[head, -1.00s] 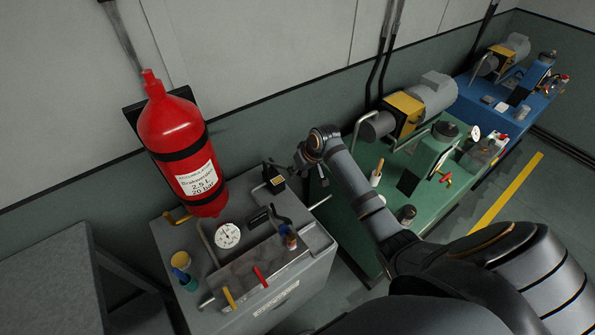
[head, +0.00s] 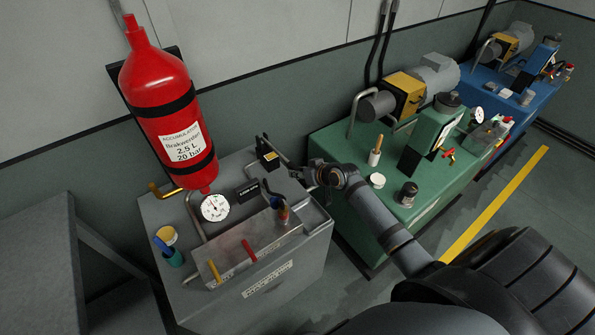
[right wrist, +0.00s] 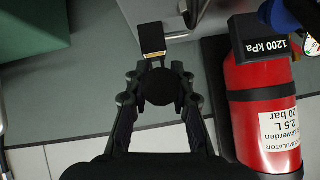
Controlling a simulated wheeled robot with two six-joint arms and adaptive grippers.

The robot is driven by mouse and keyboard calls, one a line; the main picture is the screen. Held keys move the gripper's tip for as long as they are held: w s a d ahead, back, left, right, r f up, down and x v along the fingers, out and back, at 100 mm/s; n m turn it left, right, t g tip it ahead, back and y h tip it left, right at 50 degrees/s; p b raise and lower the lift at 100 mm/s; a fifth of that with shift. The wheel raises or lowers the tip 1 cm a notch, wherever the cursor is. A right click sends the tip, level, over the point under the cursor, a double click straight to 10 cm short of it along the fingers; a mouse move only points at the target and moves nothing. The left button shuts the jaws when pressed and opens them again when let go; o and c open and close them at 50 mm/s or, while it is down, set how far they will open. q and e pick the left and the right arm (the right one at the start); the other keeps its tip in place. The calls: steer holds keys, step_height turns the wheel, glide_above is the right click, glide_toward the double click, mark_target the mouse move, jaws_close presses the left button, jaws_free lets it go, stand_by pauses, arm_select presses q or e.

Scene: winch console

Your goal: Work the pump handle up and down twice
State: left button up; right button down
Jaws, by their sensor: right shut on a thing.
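The pump handle (head: 281,157) is a dark lever at the back right corner of the grey console (head: 322,222), beside a black block with a yellow-edged label (head: 267,158). My right gripper (head: 301,174) is at the outer end of this lever. In the right wrist view, my right gripper (right wrist: 160,88) is shut around a round black grip (right wrist: 161,87), seen end-on between the fingers. The black block (right wrist: 152,38) shows just beyond it. The lever's exact tilt is hard to tell. My left gripper is out of view.
A red accumulator bottle (head: 165,100) stands at the console's back left. A gauge (head: 215,208), red lever (head: 249,250) and yellow lever (head: 214,271) are on the console. A green pump unit (head: 330,140) stands close to the right, behind my arm.

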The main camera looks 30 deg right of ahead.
step_height(320, 180, down, 2)
steer(key=shift+s+t+b, duration=0.1)
steer(key=shift+t+b, duration=0.2)
steer(key=shift+b, duration=0.4)
steer(key=shift+f, duration=0.15)
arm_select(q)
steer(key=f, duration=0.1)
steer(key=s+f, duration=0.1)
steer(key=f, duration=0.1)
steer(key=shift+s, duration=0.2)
arm_select(e)
steer(key=c, duration=1.1)
jaws_free()
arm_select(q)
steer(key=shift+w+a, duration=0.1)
